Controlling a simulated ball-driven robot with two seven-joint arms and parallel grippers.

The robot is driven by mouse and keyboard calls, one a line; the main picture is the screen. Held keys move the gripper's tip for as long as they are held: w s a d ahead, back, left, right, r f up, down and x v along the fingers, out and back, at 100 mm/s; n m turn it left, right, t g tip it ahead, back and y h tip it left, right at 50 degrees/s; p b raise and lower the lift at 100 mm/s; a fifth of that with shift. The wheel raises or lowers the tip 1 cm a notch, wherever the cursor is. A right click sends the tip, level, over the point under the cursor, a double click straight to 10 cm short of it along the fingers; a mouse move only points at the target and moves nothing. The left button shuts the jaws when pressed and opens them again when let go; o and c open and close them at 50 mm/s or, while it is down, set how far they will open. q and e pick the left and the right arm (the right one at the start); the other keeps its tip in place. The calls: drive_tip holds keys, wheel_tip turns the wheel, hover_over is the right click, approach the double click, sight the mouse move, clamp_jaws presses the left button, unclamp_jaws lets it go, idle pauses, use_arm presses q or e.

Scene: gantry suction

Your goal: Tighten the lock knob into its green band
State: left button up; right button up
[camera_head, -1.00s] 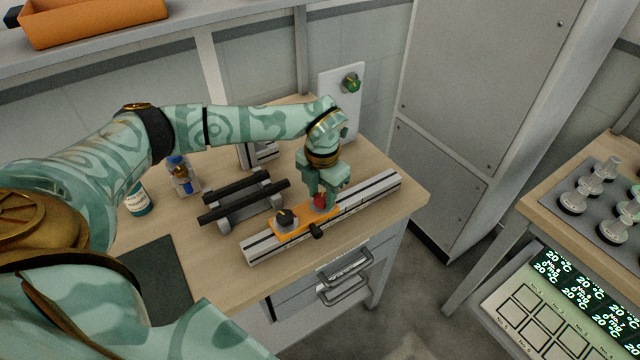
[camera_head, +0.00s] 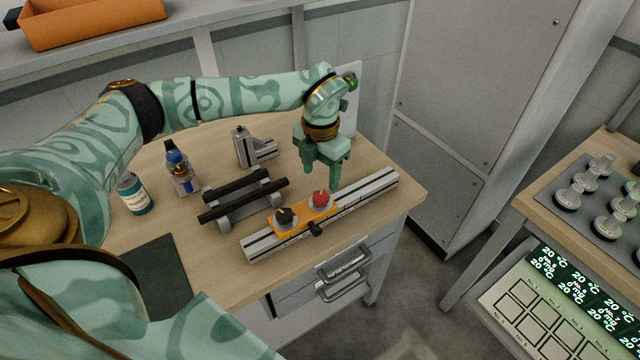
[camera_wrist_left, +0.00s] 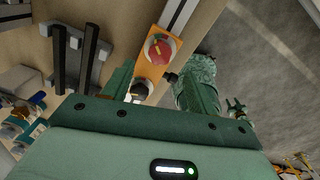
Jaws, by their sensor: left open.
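An orange carriage (camera_head: 302,217) sits on a grey slotted rail. It carries a round red-topped knob (camera_head: 320,198) with a pale mark and a black knob (camera_head: 285,216) with a pale mark. A smaller black knob (camera_head: 315,230) sticks out of its front side. The left wrist view also shows the red-topped knob (camera_wrist_left: 160,50) and the black knob (camera_wrist_left: 140,91). My left gripper (camera_head: 322,174) is open and empty, above and behind the red-topped knob, apart from it. A small green shape (camera_wrist_left: 237,108) may be my right gripper; it is unclear.
A black-barred stand (camera_head: 243,198) is left of the rail (camera_head: 375,190), with a grey bracket (camera_head: 255,148) behind. Bottles (camera_head: 135,194) stand further left. The table's right edge is close to the rail.

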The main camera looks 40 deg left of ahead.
use_arm(q)
wheel_tip(320, 180, up, 10)
drive_tip(key=p, duration=0.1)
drive_tip(key=shift+r, duration=0.1)
wheel_tip(320, 180, up, 3)
drive_tip(key=p, duration=0.4)
drive_tip(key=n+b, duration=0.1)
drive_tip(key=n, duration=0.8)
approach(320, 196)
wheel_tip(320, 196, down, 9)
drive_tip(key=shift+w+r, duration=0.1)
drive_tip(key=shift+r, duration=0.05)
